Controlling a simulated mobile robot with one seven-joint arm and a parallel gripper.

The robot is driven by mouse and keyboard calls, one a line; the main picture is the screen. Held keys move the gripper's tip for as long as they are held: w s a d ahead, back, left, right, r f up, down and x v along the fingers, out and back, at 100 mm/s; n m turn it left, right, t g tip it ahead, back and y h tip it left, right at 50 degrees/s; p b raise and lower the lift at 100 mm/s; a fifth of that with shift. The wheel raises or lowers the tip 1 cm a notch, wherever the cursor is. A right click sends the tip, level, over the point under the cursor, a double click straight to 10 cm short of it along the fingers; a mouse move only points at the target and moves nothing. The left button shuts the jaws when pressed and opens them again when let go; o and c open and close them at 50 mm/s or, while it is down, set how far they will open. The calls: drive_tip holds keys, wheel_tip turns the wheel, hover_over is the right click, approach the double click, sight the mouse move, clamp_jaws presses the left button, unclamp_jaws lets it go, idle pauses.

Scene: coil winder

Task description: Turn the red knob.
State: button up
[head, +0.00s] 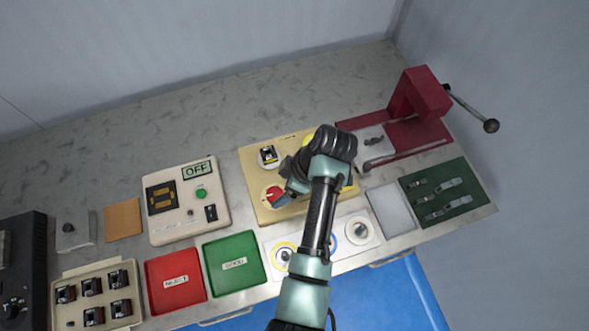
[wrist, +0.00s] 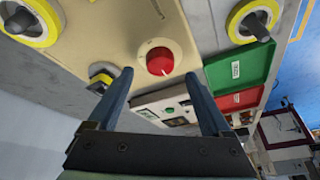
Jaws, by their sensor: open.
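The red knob (head: 274,194) sits on a white round dial on the tan panel (head: 251,162), just left of my gripper in the head view. In the wrist view the red knob (wrist: 160,61) shows whole, with its white dial around it. My gripper (wrist: 166,87) is open, its two fingers apart. The knob appears between and just beyond the fingertips, and nothing is held. I cannot tell whether a fingertip touches the panel. In the head view my arm hides part of the tan panel and the fingertips are hard to make out.
A black-and-yellow switch (head: 268,156) is on the same panel. A control box (head: 170,233) with an OFF display stands to the left. Red (head: 176,308) and green (head: 233,287) trays lie in front. A dark red press (head: 421,97) with a lever stands at right. The back of the table is clear.

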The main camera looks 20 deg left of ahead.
drive_tip(key=v, duration=0.9)
drive_tip(key=shift+b, duration=0.45)
